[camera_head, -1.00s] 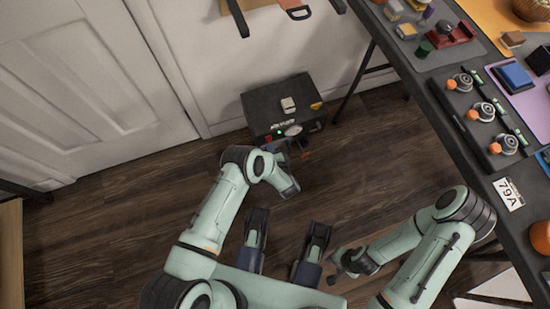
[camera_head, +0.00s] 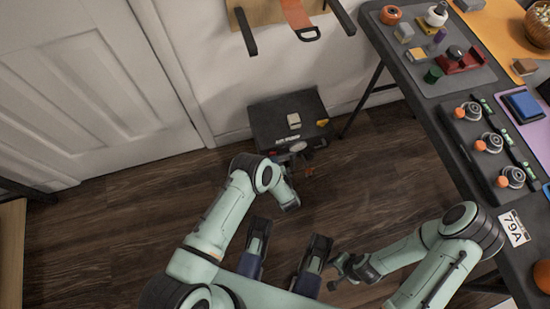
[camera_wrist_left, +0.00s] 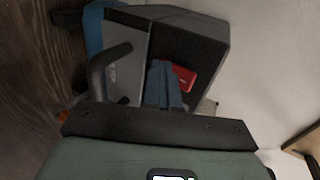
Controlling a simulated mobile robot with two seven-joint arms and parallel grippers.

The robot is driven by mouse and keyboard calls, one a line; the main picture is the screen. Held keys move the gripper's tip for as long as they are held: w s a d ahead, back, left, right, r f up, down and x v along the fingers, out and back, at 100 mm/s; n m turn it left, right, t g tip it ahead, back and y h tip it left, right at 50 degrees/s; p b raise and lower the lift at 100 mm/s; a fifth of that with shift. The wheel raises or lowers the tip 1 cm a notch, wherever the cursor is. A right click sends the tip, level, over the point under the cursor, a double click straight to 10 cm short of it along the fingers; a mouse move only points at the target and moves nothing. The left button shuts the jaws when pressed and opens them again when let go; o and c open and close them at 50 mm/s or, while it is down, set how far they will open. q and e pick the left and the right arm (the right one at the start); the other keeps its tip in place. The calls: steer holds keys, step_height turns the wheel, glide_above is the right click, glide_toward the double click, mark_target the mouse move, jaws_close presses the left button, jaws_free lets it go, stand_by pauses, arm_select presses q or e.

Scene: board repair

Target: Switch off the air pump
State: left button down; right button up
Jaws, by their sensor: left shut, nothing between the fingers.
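That gripper is shut and empty at the pump's front face. Whether it touches the switch is unclear. In the head view, my left wrist partly covers the front. No green light shows there. My right gripper (camera_head: 343,268) is well away from the pump, over the floor; its jaws are unclear.
A dark workbench (camera_head: 436,112) with parts and tools stands at the right, one leg near the pump. A white door (camera_head: 95,85) is at the left. A wall-mounted wooden piece with dark brackets (camera_head: 249,33) is above the pump. Wood floor (camera_head: 110,230) is open at the left.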

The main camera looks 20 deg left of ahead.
arm_select(q)
steer(key=shift+r, duration=0.2)
steer(key=shift+a+r+p, duration=0.1)
steer(key=shift+r+p, duration=0.55)
steer(key=shift+r, duration=0.15)
arm_select(e)
steer(key=shift+s+r, duration=0.25)
steer(key=shift+r, duration=0.3)
